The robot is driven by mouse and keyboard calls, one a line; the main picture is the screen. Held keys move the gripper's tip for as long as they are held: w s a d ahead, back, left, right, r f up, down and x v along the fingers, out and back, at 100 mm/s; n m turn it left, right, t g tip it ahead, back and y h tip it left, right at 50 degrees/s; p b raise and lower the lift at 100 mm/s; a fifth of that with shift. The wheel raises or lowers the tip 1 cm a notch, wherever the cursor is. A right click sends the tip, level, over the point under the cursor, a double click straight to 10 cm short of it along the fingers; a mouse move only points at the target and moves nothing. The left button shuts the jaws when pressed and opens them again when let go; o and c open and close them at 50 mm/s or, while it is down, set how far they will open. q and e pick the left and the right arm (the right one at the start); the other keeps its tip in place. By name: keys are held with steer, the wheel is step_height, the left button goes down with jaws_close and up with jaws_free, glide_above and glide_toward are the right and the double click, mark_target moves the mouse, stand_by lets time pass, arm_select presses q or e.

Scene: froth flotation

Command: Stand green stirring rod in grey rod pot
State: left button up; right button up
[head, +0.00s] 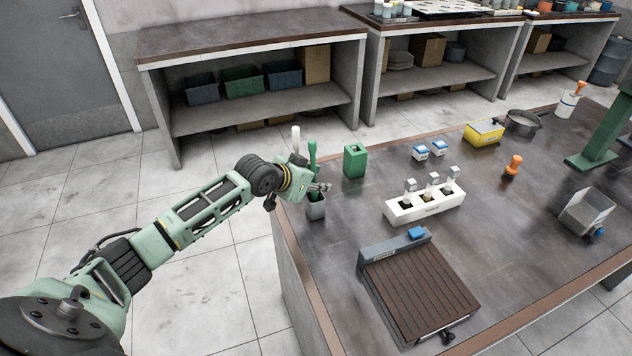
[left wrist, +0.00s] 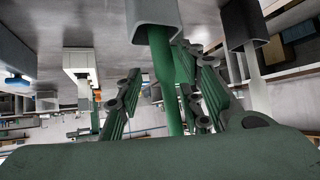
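The green stirring rod (head: 312,152) stands nearly upright, with its lower end inside the grey rod pot (head: 316,210) at the table's left corner. In the left wrist view, which is upside down, the green rod (left wrist: 163,62) runs into the mouth of the grey pot (left wrist: 153,14). My left gripper (head: 318,187) is at the rod just above the pot. In the wrist view its two fingers (left wrist: 168,92) are spread on either side of the rod, with gaps showing. The rod's bottom end is hidden in the pot. My right gripper is not in view.
A pale rod (head: 295,138) stands beside the green one; its dark holder (left wrist: 243,22) shows in the wrist view. A green box (head: 355,161), a white vial rack (head: 425,208) and a ribbed brown tray (head: 420,290) stand to the right. Bare tabletop lies between them.

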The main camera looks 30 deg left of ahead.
arm_select(q)
steer(key=shift+r, duration=0.55)
steer(key=b+v, duration=0.1)
steer(key=v, duration=1.1)
steer(key=shift+b, duration=0.4)
